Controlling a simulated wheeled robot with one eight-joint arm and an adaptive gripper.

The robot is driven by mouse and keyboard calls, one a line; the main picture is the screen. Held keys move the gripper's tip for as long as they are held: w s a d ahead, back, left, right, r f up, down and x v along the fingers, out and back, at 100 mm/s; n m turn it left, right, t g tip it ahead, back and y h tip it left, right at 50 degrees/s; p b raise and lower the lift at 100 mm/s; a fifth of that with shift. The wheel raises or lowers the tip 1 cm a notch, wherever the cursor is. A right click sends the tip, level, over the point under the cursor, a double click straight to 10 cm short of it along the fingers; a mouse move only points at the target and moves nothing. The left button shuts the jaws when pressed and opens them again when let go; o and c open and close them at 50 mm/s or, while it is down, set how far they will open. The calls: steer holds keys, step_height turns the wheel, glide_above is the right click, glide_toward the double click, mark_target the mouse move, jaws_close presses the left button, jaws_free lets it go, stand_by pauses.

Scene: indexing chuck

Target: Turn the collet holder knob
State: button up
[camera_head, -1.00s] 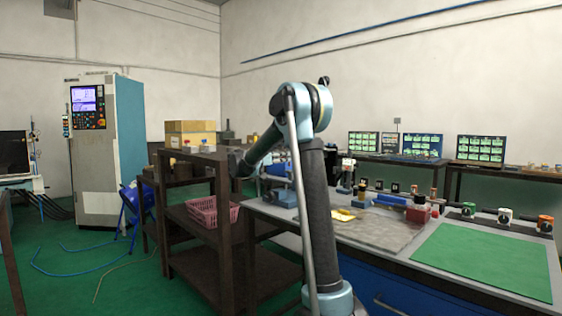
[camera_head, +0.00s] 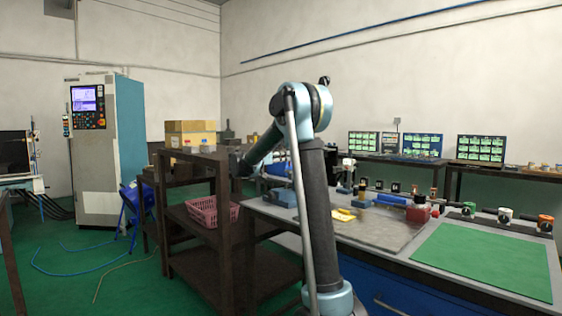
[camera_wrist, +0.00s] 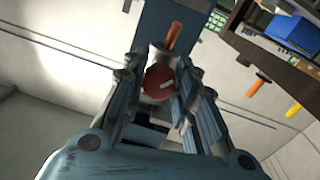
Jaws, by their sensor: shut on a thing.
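A round red knob (camera_wrist: 158,82) with a white mark sits between the two fingers of my gripper (camera_wrist: 157,70) in the wrist view. The fingers are shut on it, one on each side. In the head view my own arm covers part of the bench, and I cannot make out the knob or the fingertips there. A blue device (camera_head: 280,194) stands at the left end of the bench, beside my arm.
The grey workbench (camera_head: 380,242) holds a green mat (camera_head: 480,262), a red block (camera_head: 418,213) and several small tools. A dark shelf (camera_head: 228,240) with a pink basket (camera_head: 208,212) stands left of my arm.

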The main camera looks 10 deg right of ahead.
steer(key=n, duration=0.4)
steer(key=shift+n, duration=0.4)
steer(key=n, duration=0.5)
steer(key=shift+n+t, duration=0.3)
steer(key=n, duration=0.5)
steer(key=shift+s+n, duration=0.1)
steer(key=shift+n, duration=0.2)
steer(key=n, duration=0.4)
steer(key=shift+n, duration=0.4)
steer(key=n, duration=0.5)
steer(key=shift+n+t+y, duration=0.3)
steer(key=shift+t, duration=0.1)
steer(key=shift+c, duration=0.2)
steer(key=n, duration=0.4)
steer(key=shift+d+n, duration=0.1)
steer(key=shift+n, duration=0.2)
steer(key=n, duration=0.4)
steer(key=shift+n, duration=2.5)
